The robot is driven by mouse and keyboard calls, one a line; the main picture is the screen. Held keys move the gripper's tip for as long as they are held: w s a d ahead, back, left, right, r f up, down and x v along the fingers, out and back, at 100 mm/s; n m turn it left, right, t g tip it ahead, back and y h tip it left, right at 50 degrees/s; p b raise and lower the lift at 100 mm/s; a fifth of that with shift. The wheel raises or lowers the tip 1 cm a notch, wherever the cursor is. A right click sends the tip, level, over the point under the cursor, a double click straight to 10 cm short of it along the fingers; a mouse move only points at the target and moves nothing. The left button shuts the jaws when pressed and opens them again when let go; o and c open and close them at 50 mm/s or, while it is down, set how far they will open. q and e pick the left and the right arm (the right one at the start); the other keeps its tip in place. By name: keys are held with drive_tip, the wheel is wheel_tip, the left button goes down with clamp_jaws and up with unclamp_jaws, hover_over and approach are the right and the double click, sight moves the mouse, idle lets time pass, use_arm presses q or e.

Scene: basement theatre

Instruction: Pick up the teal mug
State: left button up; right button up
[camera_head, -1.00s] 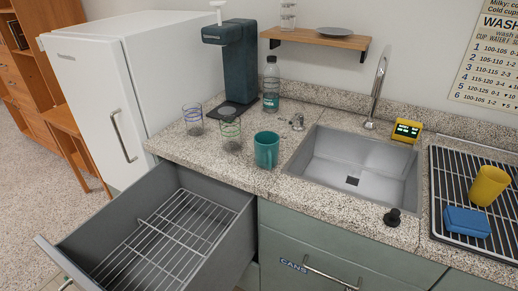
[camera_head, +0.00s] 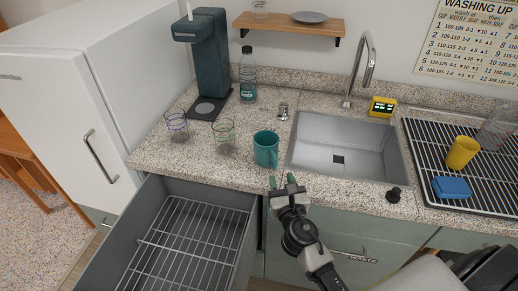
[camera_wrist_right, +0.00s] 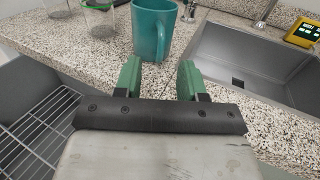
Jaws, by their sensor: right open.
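The teal mug (camera_head: 265,148) stands upright on the speckled counter, left of the sink and near the front edge. Its handle faces the front right in the head view. In the right wrist view the mug (camera_wrist_right: 153,28) is just beyond the fingertips, with its handle toward the viewer. My right gripper (camera_head: 288,181) is open and empty at the counter's front edge, in front of the mug and apart from it. Its two green fingers (camera_wrist_right: 158,78) are spread in the wrist view. My left gripper is not in view.
Two clear glasses (camera_head: 223,136) stand left of the mug. The sink (camera_head: 350,147) is close on its right. An open drawer with a wire rack (camera_head: 187,243) juts out below at the left. A bottle (camera_head: 248,75) and a teal dispenser (camera_head: 209,60) stand behind.

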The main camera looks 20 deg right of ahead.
sight(276, 161)
drive_tip(key=x, duration=0.2)
drive_tip(key=shift+w+d, duration=0.25)
drive_tip(key=shift+w, duration=0.7)
drive_tip(key=shift+p+x, duration=0.4)
drive_tip(key=shift+x, duration=2)
drive_tip(key=shift+d, duration=0.1)
clamp_jaws()
